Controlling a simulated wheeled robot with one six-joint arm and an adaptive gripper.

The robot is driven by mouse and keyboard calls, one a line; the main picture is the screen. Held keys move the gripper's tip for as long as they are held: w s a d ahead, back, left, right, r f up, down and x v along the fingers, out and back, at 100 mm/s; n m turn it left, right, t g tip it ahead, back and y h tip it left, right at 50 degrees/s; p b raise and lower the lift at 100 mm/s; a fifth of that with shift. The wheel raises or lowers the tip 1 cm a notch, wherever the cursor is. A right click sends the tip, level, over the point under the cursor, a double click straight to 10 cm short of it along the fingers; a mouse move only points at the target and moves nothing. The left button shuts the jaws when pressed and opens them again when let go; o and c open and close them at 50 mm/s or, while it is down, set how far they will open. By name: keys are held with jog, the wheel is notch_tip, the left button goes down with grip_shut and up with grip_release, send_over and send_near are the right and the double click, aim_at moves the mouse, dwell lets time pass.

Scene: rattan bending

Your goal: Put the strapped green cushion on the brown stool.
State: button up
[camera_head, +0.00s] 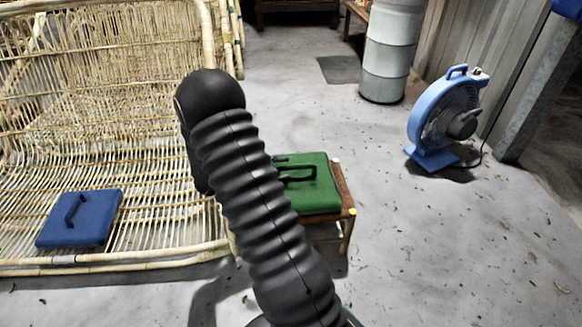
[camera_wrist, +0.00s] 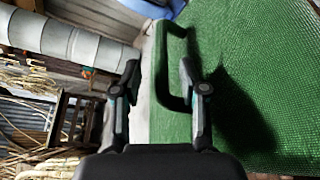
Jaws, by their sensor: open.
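The green cushion (camera_head: 318,193) with its dark strap (camera_head: 297,172) lies flat on the brown stool (camera_head: 343,190) in the head view. My arm covers the left part of both. In the wrist view the green cushion (camera_wrist: 260,60) fills the right side and the strap (camera_wrist: 161,75) stands out from it as a loop. My gripper (camera_wrist: 159,72) is open, with one finger on each side of the strap's outer bar. The fingers look close to the strap; I cannot tell whether they touch it.
A rattan bench (camera_head: 120,262) fills the left, with a blue strapped cushion (camera_head: 80,218) on its seat. A blue fan (camera_head: 446,118) and a grey drum (camera_head: 390,50) stand behind to the right. The floor (camera_head: 440,250) right of the stool is clear.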

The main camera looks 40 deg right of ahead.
jog(key=shift+v, duration=0.9)
jog(key=shift+a+r, duration=0.2)
jog(key=shift+r, duration=0.05)
jog(key=s+a+r+m+t+y, duration=0.4)
jog(key=s+a+r+t+y, duration=0.4)
jog(key=s+a+r+y, duration=0.7)
jog(key=s+a+r, duration=0.6)
jog(key=s+a, duration=0.2)
jog(key=a, duration=0.1)
jog(key=shift+r+t, duration=0.2)
jog(key=shift+t, duration=0.2)
jog(key=shift+s, duration=0.15)
notch_tip(320, 180, up, 10)
jog(key=p, duration=0.9)
jog(key=shift+f+p, duration=0.25)
jog(key=shift+p, duration=0.1)
